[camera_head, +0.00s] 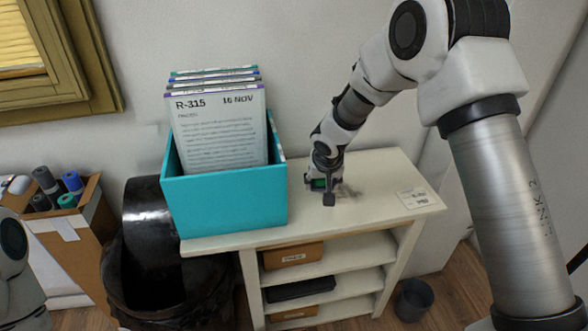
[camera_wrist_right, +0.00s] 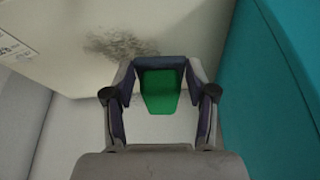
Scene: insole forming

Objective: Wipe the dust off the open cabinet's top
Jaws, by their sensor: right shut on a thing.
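The open cabinet (camera_head: 375,190) has a pale top and open shelves below. A grey dust smudge (camera_head: 350,187) lies on its top, just right of my right gripper. The dust also shows in the right wrist view (camera_wrist_right: 122,47), ahead and left of the fingers. My right gripper (camera_head: 322,190) is shut on a green block-like wiper (camera_wrist_right: 160,90), held low at the cabinet top. I cannot tell whether the wiper touches the surface. My left gripper is not in view; only a bit of my left arm shows at the left edge.
A teal bin (camera_head: 225,207) of upright folders stands on the cabinet's left, close to my right gripper. A label card (camera_head: 413,198) lies at the right end. A black trash bin (camera_head: 150,255) and a cardboard box (camera_head: 75,235) stand left on the floor.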

